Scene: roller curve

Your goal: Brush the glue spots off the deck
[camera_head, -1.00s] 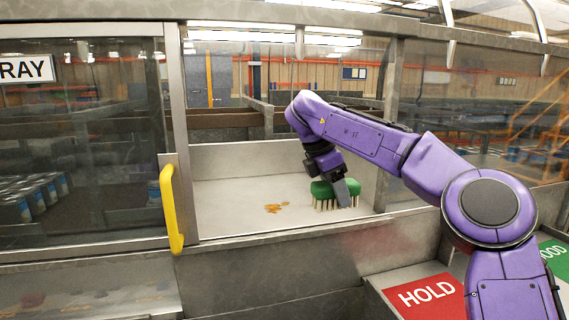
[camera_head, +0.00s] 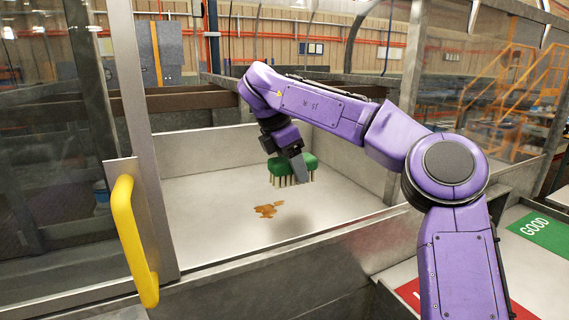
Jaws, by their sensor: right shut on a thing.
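The deck (camera_head: 335,212) is a pale metal surface inside an opening with low walls. Brown-orange glue spots (camera_head: 268,210) lie on it in a small cluster, left of its middle. My right gripper (camera_head: 298,170) is shut on a green brush (camera_head: 308,163) with pale bristles pointing down. The brush appears held above the deck, just behind and to the right of the spots, with a faint shadow below it. Part of the brush is hidden by the gripper finger. My left gripper is not in view.
A glass door with a yellow handle (camera_head: 135,240) stands at the left of the opening. A metal sill (camera_head: 290,255) runs along the front. A green GOOD panel (camera_head: 542,230) and a partly hidden red panel (camera_head: 408,296) lie at the lower right.

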